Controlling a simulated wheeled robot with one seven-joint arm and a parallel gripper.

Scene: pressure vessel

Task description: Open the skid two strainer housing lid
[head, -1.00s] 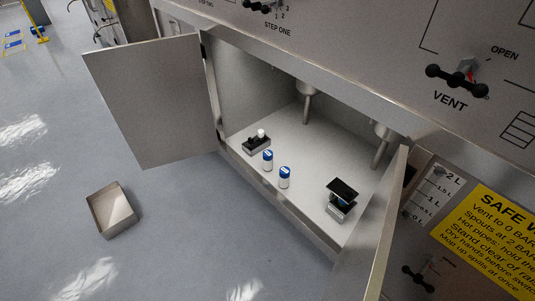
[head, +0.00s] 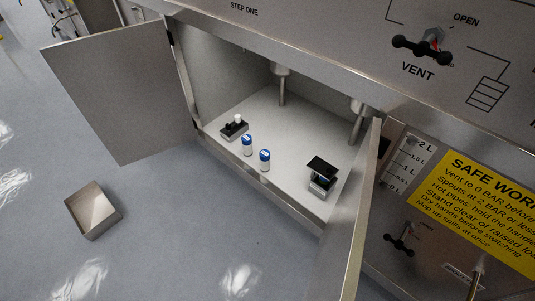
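No part labelled as the skid two strainer housing can be made out in the head view. Inside the open cabinet, at the right of its floor, stands a small device (head: 321,178) with a tilted black flat top on a metal base. At the left of the floor is a low black block (head: 234,127) with a white knob on it. I cannot tell whether either is the strainer housing. My gripper is not in view.
The left cabinet door (head: 122,90) and right door (head: 352,225) stand open. Two blue-capped bottles (head: 247,145) (head: 265,160) stand inside. An open box (head: 93,210) lies on the floor at left. The VENT handle (head: 422,48) and a yellow sign (head: 480,200) are right. Floor at front is clear.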

